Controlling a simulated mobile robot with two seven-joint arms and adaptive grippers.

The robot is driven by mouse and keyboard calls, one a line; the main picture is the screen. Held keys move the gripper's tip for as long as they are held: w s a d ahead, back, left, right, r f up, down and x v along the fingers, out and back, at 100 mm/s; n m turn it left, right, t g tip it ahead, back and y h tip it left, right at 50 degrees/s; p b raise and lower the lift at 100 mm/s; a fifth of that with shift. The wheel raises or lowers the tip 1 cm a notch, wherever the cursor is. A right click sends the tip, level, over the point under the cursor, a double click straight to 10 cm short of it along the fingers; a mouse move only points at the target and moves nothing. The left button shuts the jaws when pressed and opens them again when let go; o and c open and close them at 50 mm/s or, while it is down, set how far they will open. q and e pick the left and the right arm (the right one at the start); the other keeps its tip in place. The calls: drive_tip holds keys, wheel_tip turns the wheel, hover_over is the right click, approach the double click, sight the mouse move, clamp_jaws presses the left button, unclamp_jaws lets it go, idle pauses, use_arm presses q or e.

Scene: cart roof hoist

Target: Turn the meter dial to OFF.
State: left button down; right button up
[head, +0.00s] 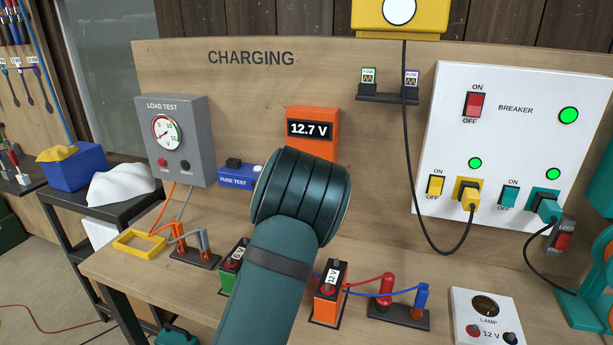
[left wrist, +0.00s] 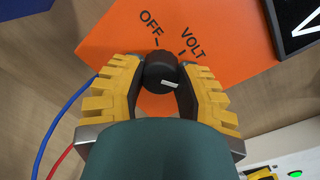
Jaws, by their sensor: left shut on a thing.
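The orange meter (head: 328,144) stands on the bench against the back board, its display (head: 311,129) reading 12.7 V. My left arm covers the meter's lower part and dial in the head view. In the left wrist view, the black dial (left wrist: 160,66) sits on the orange face (left wrist: 215,30), below the printed words OFF and VOLT with their tick marks. My right gripper is not in view.
A grey load tester (head: 180,140) and a blue fuse tester (head: 238,176) stand left of the meter. A green battery (head: 232,268) and an orange battery (head: 329,296) stand in front. A white breaker panel (head: 510,140) with cables is at right.

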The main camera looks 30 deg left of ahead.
use_arm(q)
drive_tip(key=n+h+b, duration=0.1)
drive_tip(key=n+b, duration=0.2)
drive_tip(key=n, duration=0.4)
drive_tip(key=n+b, duration=0.3)
drive_tip(key=n, duration=0.4)
drive_tip(key=n+h+b, duration=0.1)
drive_tip(key=n+b, duration=0.2)
drive_tip(key=n, duration=0.4)
drive_tip(key=shift+a+r+n+h, duration=0.15)
drive_tip(key=shift+r+n+h, duration=0.1)
drive_tip(key=shift+n+h, duration=0.05)
idle(0.5)
drive_tip(key=c, duration=0.5)
unclamp_jaws()
drive_tip(key=shift+f, duration=0.15)
drive_tip(key=shift+c, duration=0.2)
drive_tip(key=s+d+r, duration=0.1)
drive_tip(key=s+d, duration=0.1)
drive_tip(key=s, duration=0.9)
drive_tip(key=shift+s+d, duration=0.15)
drive_tip(key=shift+s, duration=0.25)
